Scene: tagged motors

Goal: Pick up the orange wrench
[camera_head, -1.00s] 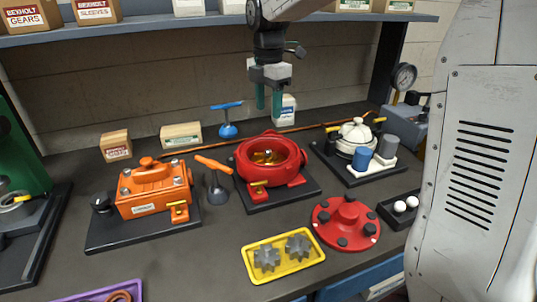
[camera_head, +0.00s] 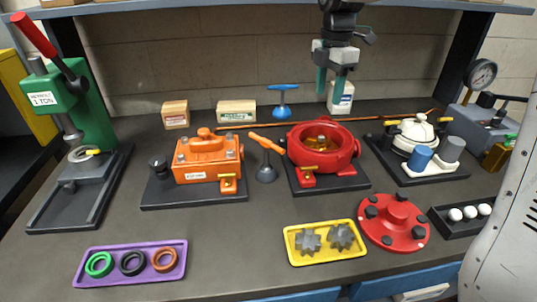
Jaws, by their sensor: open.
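The orange wrench (camera_head: 266,143) is a T-shaped tool with an orange bar on top and a grey stem with a flared foot. It stands upright on the bench between the orange motor block (camera_head: 205,160) and the red round housing (camera_head: 319,148). My gripper (camera_head: 332,85) hangs high at the back right of the wrench, fingers pointing down. Its teal fingers are apart, with nothing between them. A similar blue-handled tool (camera_head: 282,101) stands farther back. No part of the wrench's handle is hidden.
A green press (camera_head: 85,110) stands at the left. A purple tray (camera_head: 130,266) with rings and a yellow tray (camera_head: 325,255) with gears lie in front. A red flange (camera_head: 394,222) lies at front right. A shelf (camera_head: 200,9) runs above.

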